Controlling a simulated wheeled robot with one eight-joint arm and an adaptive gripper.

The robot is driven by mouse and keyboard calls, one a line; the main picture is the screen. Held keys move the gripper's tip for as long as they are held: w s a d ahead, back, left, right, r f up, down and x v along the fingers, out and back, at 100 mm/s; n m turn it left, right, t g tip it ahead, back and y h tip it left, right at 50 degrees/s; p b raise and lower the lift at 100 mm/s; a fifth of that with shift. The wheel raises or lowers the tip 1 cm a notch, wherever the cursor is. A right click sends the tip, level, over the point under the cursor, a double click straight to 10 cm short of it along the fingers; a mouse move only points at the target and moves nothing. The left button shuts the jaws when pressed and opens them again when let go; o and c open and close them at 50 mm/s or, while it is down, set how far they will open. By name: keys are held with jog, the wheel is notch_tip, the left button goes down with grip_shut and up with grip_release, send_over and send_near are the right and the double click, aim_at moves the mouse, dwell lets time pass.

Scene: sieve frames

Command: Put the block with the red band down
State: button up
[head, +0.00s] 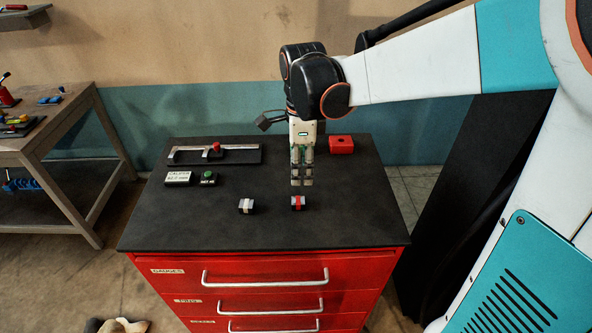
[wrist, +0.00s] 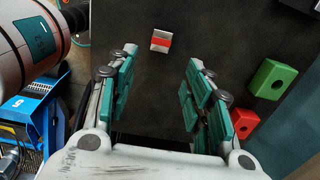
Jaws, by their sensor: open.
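The block with the red band (head: 298,203) rests on the dark top of the red cabinet (head: 230,228), near the front edge and right of middle. It also shows in the wrist view (wrist: 161,41), beyond the fingertips, with a pale part and a red band. My gripper (head: 301,183) points down just behind the block in the head view. In the wrist view my gripper (wrist: 162,58) has its two fingers wide apart with nothing between them. The block is apart from both fingers there. The exact height of the fingertips above the top is hard to tell.
A block with a white band (head: 246,206) sits left of the red-banded one. A label plate (head: 178,177), a green-buttoned box (head: 208,178) and a caliper (head: 240,155) lie farther left and back. A red box (head: 341,145) stands behind. The front right is clear.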

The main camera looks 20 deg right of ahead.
jog(key=s+r+n+t, duration=0.4)
jog(key=s+n+t, duration=0.3)
jog(key=s+n, duration=0.7)
jog(key=n, duration=0.7)
jog(key=shift+s+a+r+n, duration=0.15)
jog(key=shift+s+a+n, duration=0.15)
jog(key=shift+s+a, duration=0.1)
